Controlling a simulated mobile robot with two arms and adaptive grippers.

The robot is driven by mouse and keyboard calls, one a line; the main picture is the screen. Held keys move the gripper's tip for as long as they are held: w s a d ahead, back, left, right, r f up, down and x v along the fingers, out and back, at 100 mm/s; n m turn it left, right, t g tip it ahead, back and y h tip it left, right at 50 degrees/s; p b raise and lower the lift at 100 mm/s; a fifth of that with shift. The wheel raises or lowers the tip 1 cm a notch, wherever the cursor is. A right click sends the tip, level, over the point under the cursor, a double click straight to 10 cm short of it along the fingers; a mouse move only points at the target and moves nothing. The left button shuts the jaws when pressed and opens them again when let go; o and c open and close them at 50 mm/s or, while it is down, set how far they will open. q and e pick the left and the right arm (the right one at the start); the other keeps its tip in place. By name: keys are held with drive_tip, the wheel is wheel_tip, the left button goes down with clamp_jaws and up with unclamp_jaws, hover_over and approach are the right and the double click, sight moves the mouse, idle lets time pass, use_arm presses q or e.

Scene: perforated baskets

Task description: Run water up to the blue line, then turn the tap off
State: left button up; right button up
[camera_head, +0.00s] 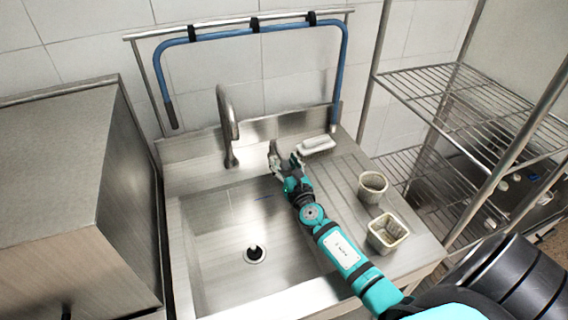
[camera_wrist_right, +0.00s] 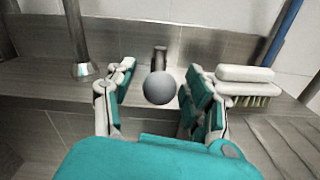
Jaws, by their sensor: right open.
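The metal sink (camera_head: 215,288) has a bare bottom with a drain (camera_head: 255,254), and I see no water in it. A short blue line (camera_head: 264,197) is on its back wall. The curved tap spout (camera_head: 229,115) stands at the back, and no stream shows below it. It also shows in the right wrist view (camera_wrist_right: 76,35). A grey round knob (camera_wrist_right: 159,88) on a short stem sits between the fingers of my right gripper (camera_wrist_right: 157,92), which is open around it. In the head view my right gripper (camera_head: 284,157) is at the back ledge. My left gripper is not in view.
A white brush (camera_head: 317,145) lies on the ledge just right of my right gripper. Two perforated baskets, one round (camera_head: 373,187) and one square (camera_head: 387,233), stand on the ribbed drainboard. A blue hose (camera_head: 346,60) hangs above on a rail. A wire rack (camera_head: 445,85) stands right.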

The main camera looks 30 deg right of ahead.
clamp_jaws()
idle(0.3)
drive_tip(key=shift+f, duration=0.15)
